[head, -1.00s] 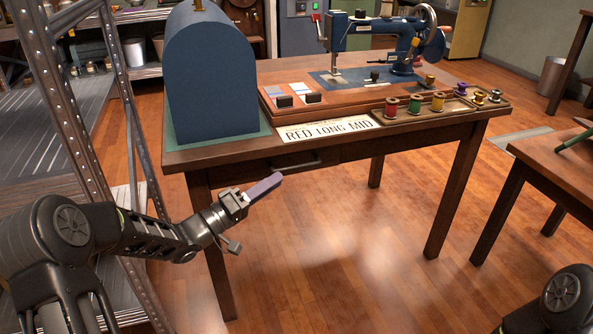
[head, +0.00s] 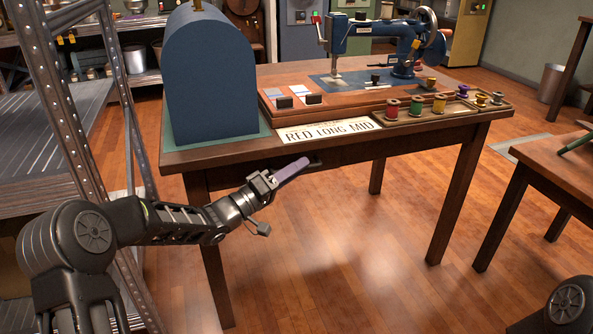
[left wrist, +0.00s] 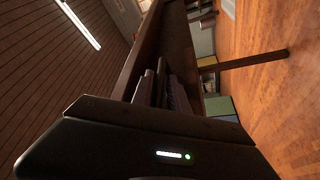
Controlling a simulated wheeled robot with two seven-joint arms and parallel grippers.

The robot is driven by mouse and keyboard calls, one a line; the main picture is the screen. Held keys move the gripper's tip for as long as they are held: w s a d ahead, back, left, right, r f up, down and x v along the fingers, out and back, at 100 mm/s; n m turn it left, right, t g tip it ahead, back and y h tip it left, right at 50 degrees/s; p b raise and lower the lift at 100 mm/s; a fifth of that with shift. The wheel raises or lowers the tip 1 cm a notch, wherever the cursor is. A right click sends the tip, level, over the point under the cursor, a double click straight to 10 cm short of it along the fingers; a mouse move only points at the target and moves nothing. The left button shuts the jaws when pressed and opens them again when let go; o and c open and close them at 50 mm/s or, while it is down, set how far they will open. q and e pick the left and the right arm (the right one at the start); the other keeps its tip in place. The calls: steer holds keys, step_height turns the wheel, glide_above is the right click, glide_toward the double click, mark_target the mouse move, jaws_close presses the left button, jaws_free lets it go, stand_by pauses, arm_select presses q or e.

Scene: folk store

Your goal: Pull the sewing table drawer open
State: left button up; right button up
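The wooden sewing table (head: 400,143) stands ahead of me. Its drawer front (head: 345,152) sits under the front edge of the top and looks flush with the apron. The drawer's dark handle (head: 317,164) is mostly hidden behind my left gripper (head: 304,163). The gripper's purple-grey fingers point up and right at the handle; I cannot tell whether they touch it. In the left wrist view the fingers (left wrist: 166,90) lie close together beside the table's underside, with nothing clearly held; the gap between them is unclear. My right gripper is out of view.
A blue domed cover (head: 210,80), a sewing machine (head: 385,48), a sign (head: 330,130) and a tray of thread spools (head: 425,115) are on the table. A metal shelf (head: 85,110) stands close at left, another table (head: 540,170) at right. The floor before the drawer is clear.

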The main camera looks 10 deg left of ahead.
arm_select(q)
steer(key=shift+c, duration=0.3)
jaws_close()
stand_by(1.0)
